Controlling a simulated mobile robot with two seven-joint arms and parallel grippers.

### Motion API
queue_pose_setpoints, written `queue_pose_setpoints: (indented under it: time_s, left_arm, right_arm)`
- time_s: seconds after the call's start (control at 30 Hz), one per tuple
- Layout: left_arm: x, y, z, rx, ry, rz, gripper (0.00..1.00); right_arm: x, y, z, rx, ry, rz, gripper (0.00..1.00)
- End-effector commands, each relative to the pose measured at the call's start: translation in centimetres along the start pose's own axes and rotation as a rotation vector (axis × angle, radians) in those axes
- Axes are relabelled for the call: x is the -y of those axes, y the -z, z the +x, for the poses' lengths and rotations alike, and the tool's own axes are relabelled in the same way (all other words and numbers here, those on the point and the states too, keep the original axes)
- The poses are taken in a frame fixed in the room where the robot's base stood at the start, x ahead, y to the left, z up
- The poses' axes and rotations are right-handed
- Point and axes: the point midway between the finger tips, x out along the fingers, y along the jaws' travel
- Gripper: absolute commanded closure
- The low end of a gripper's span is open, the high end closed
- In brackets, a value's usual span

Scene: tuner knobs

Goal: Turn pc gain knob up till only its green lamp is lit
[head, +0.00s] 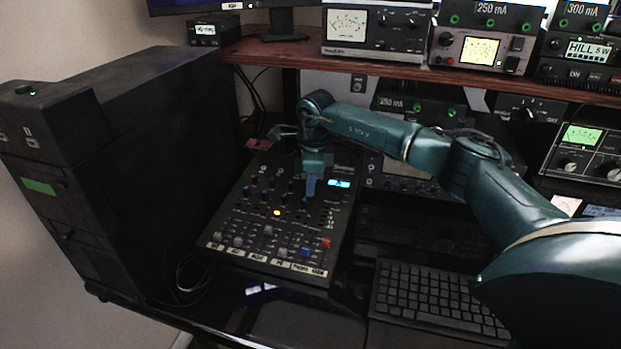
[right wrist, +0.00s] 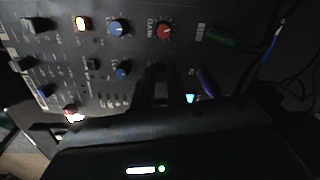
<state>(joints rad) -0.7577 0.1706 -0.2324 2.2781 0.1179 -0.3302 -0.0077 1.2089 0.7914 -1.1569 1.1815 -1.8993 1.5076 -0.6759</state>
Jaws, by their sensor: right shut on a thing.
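The black mixer (head: 232,229) lies on the desk, with rows of small red, blue and grey knobs. My right gripper (head: 310,190) reaches down onto its upper right part. In the right wrist view the fingers (right wrist: 155,92) are shut on a knob, the pc gain knob as far as I can tell, mostly hidden between them. I cannot make out a lit green lamp beside the held knob. My left gripper is not in view.
A small lit blue display (head: 339,184) is at the mixer's right edge. A black computer tower (head: 130,150) stands left, a keyboard (head: 435,300) lies at front right. A wooden shelf (head: 290,52) with radio gear overhangs the back.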

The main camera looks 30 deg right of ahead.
Motion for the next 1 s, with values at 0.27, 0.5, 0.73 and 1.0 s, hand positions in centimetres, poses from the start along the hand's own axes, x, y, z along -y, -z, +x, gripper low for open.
queue_pose_setpoints:
  time_s: [0.27,0.5,0.73,1.0]
  left_arm:
    - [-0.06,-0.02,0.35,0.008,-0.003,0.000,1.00]
    - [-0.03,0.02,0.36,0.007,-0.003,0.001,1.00]
    - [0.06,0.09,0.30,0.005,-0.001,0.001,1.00]
    - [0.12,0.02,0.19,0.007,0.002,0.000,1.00]
  right_arm:
    - [0.01,0.00,-0.04,0.000,0.005,0.047,1.00]
    - [0.01,0.00,-0.02,0.000,0.005,0.050,1.00]
    - [0.01,0.00,-0.02,0.000,0.005,0.049,0.76]
    - [0.01,0.00,-0.01,0.000,0.005,0.049,0.63]
